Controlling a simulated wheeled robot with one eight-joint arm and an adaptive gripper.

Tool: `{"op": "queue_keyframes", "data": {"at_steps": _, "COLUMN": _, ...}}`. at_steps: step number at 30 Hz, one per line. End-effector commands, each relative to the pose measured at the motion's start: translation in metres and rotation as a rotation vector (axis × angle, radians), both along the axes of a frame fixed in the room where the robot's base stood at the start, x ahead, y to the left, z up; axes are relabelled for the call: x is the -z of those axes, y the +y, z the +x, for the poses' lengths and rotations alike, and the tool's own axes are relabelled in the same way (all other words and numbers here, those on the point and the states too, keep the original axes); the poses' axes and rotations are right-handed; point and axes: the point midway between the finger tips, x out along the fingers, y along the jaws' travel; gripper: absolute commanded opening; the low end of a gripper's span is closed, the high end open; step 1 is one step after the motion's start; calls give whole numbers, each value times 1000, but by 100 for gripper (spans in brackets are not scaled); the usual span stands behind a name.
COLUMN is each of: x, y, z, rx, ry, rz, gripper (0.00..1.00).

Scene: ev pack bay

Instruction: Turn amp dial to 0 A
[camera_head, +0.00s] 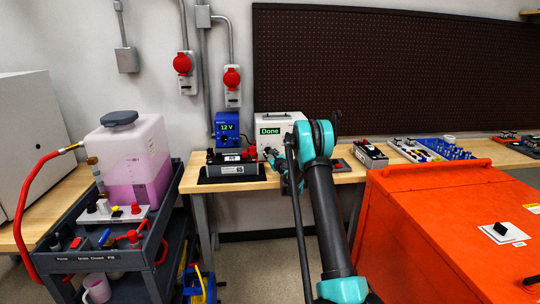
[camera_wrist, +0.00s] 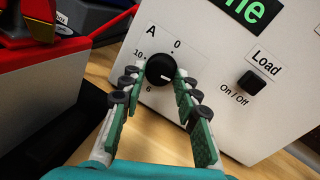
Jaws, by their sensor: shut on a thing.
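The amp dial (camera_wrist: 160,68) is a round black knob on the white face of the tester (camera_wrist: 222,60), marked A, with 0 above it, 10 at left and 6 below. A pale mark on the knob points right and slightly down, away from the 0. My gripper (camera_wrist: 157,76) is shut on the dial, one green-padded finger on each side. In the head view the tester (camera_head: 293,119) shows Done in green on the bench, and my gripper (camera_head: 272,157) is at its front; the dial is too small to make out there.
A black Load On/Off switch (camera_wrist: 252,82) is right of the dial. A battery (camera_head: 236,170) and a blue 12 V unit (camera_head: 228,128) stand left of the tester. An orange cabinet (camera_head: 440,225) is at right, a cart (camera_head: 110,255) at left.

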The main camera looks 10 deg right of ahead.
Motion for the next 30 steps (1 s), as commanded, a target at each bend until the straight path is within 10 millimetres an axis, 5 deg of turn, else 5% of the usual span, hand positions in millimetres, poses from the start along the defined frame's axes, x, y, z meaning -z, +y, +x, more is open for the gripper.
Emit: {"op": "queue_keyframes", "data": {"at_steps": 30, "x": -7, "y": 3, "z": 0, "rx": 0, "ry": -1, "rz": -917, "gripper": 2}}
